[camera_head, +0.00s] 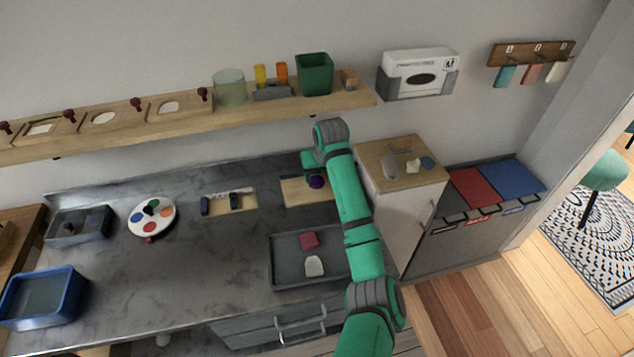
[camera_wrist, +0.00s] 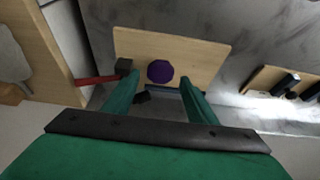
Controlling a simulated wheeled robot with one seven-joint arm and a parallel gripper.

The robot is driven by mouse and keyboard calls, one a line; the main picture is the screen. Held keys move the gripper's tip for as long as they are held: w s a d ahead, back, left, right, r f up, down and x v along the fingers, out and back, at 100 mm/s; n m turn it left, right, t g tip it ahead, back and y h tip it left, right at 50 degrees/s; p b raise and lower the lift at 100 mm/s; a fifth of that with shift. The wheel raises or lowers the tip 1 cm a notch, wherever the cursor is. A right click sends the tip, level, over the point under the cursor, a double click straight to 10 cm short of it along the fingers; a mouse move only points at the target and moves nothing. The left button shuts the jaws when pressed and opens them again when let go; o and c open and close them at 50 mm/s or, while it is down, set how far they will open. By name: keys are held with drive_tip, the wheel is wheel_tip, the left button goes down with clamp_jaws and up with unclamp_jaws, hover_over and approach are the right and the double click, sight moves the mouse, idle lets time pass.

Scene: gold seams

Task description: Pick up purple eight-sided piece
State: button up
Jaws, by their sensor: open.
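The purple eight-sided piece (camera_wrist: 160,72) lies on a light wooden board (camera_wrist: 205,52) in the wrist view. In the head view the purple piece (camera_head: 316,181) is a small spot on the board (camera_head: 296,191), partly hidden by my arm. My gripper (camera_wrist: 157,80) is open and empty, with its green fingers reaching toward the board on either side of the piece. I cannot tell how far the fingertips are above the board. In the head view my gripper (camera_head: 312,168) is mostly hidden behind my wrist.
A red-handled tool with a dark head (camera_wrist: 98,79) lies by the left finger. A wooden-topped cabinet (camera_head: 400,150) stands right of the board, and a grey tray (camera_head: 285,277) lies in front. Open counter (camera_head: 210,255) spreads left.

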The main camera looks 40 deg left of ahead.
sight(317, 181)
drive_tip(key=shift+w+a, duration=0.35)
drive_tip(key=shift+x, duration=2.5)
drive_tip(key=shift+s, duration=0.15)
drive_tip(key=c, duration=0.9)
drive_tip(key=shift+r, duration=0.1)
